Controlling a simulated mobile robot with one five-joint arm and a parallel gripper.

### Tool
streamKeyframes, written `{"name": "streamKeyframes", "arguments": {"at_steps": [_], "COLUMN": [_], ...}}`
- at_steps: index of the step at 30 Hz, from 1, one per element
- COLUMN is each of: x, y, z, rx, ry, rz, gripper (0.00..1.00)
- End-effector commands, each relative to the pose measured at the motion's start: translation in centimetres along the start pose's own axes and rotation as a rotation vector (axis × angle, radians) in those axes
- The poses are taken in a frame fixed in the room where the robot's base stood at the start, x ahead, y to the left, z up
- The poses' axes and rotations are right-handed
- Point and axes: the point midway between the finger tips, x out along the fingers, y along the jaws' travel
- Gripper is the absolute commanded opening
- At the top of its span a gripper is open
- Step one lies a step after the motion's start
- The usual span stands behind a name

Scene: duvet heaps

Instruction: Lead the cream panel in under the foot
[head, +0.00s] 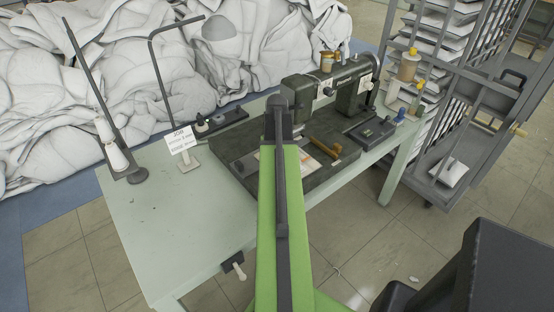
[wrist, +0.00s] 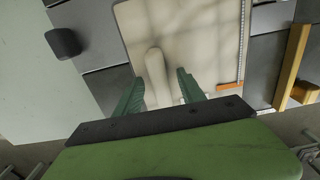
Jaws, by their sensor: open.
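The cream panel (wrist: 205,35) lies flat on the dark machine bed in the wrist view, with a raised cream ridge or handle (wrist: 156,68) on it. My gripper (wrist: 160,78) is open, its two green fingers on either side of that ridge, with gaps visible. I cannot tell whether the fingers touch the panel. In the head view my arm covers most of the panel, and only pale parts show beside it (head: 309,160). The sewing machine (head: 300,92) stands at the far side of the bed. Its foot is not visible in either view.
A ruler strip (wrist: 242,45) runs along the panel's right edge. A wooden bar (wrist: 291,65) lies further right. The pale green table (head: 165,225) is clear at the left front. A thread stand (head: 125,170) and a sign (head: 181,140) stand left. A wire rack (head: 460,100) is at right.

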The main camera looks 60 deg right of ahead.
Motion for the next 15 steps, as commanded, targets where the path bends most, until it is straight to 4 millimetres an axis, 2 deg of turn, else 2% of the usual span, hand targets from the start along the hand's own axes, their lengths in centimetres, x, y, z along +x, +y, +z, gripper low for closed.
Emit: {"name": "streamKeyframes", "arguments": {"at_steps": [5, 15], "x": [-2.6, -10.1], "y": [0.0, 0.0], "z": [0.0, 0.0], "rx": [0.0, 0.0], "ry": [0.0, 0.0], "rz": [0.0, 0.0], "gripper": [0.47, 0.47]}}
